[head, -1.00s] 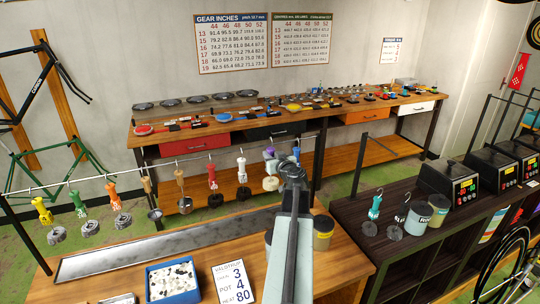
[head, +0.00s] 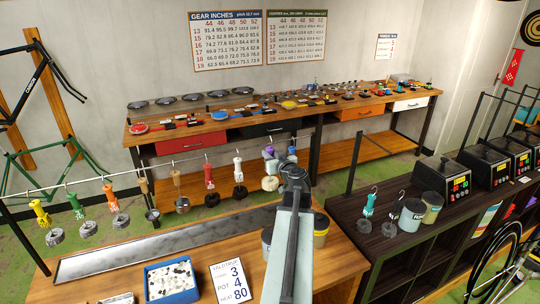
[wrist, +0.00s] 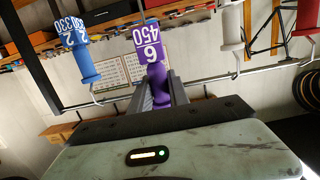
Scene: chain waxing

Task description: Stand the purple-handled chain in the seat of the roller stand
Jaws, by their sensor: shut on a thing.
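My gripper (wrist: 158,88) is shut on the purple handle (wrist: 153,48), marked 6 and 450, in the wrist view.
Several other handled chains hang along the rail (head: 100,177) to the left. Below are a metal drip tray (head: 150,250), a blue bin (head: 171,281) and a sign (head: 231,283). The dark bench (head: 400,245) at right holds a teal-handled chain (head: 369,205), jars and heater boxes (head: 445,180).

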